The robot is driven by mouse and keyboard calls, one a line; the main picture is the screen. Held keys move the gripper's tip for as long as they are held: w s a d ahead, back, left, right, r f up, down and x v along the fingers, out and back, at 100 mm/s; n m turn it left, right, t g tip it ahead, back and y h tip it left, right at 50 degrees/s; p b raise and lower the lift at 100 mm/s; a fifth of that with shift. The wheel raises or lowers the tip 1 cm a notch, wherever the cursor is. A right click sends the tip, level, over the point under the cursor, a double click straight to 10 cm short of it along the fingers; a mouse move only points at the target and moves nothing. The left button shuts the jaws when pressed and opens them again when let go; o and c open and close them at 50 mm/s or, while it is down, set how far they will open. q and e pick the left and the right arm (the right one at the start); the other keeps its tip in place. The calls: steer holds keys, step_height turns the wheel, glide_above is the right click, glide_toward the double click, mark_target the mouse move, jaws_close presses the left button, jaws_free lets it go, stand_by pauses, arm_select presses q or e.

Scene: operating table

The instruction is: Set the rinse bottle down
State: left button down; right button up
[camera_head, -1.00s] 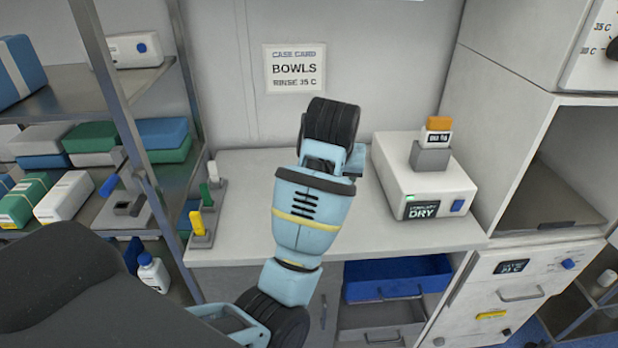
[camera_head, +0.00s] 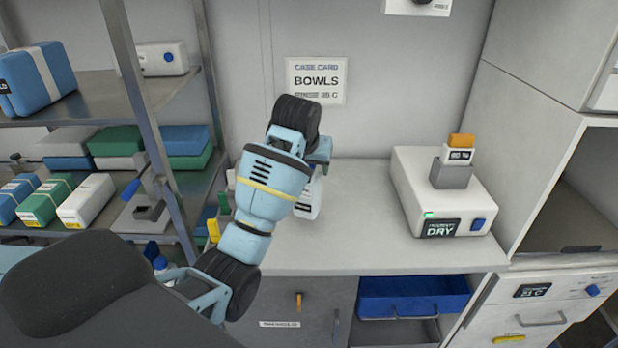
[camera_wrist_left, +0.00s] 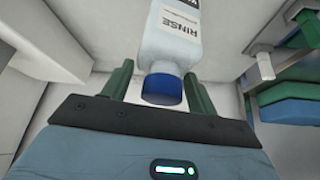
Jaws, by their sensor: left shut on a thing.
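The rinse bottle (camera_wrist_left: 170,40) is white with a blue cap and a label reading RINSE. In the left wrist view it stands between the green fingers of my left gripper (camera_wrist_left: 158,80), cap end toward the palm. The gripper is shut on it. In the head view, part of the bottle (camera_head: 312,200) shows beside my left wrist, over the back left of the white counter (camera_head: 350,230). The gripper mostly hides it, and I cannot tell whether its base touches the counter. My right gripper is not in view.
A white dryer unit (camera_head: 445,190) marked DRY stands on the counter's right. A yellow-handled item (camera_head: 213,230) sits at its left edge. The counter between arm and dryer is clear. A blue drawer (camera_head: 415,305) is open below. Shelves (camera_head: 110,95) with boxes stand left.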

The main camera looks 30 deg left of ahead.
arm_select(q)
steer(key=shift+f, duration=1.6)
steer(key=shift+c, duration=2.1)
jaws_free()
steer(key=shift+f, duration=0.2)
steer(key=shift+r, duration=0.25)
